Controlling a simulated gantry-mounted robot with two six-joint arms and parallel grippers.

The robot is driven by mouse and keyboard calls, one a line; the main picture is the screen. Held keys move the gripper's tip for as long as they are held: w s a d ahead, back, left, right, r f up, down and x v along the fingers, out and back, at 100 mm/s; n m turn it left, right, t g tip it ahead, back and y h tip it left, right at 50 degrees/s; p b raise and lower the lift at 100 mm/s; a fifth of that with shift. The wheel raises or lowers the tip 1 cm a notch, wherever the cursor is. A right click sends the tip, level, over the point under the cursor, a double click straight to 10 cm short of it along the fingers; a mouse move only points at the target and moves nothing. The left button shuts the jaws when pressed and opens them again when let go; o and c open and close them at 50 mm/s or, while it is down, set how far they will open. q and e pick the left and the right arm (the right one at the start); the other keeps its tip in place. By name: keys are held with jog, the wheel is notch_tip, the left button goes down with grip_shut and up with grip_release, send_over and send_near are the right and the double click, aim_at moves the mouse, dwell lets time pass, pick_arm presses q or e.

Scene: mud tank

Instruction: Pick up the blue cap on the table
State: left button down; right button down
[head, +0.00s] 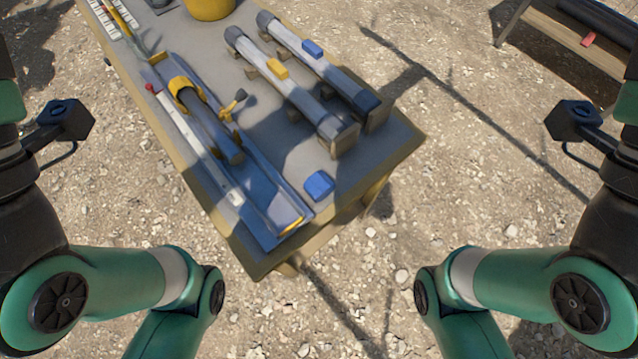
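A blue cap (319,185), a small block with rounded corners, lies on the grey top of the table (292,160) near its front right corner. It lies apart from the tray beside it, and nothing covers it. A second, smaller blue piece (313,48) sits on the farther of two grey tubes. My two green arms show at the left and right edges of the head view, apart from the table. The fingers of neither gripper are in view.
A long tray (255,185) with a grey cylinder (208,125) lies left of the cap. Two grey tubes (290,88) on wooden supports lie behind it, the nearer with a yellow piece (277,69). A yellow container (208,8) stands farther back. Gravelly ground surrounds the table.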

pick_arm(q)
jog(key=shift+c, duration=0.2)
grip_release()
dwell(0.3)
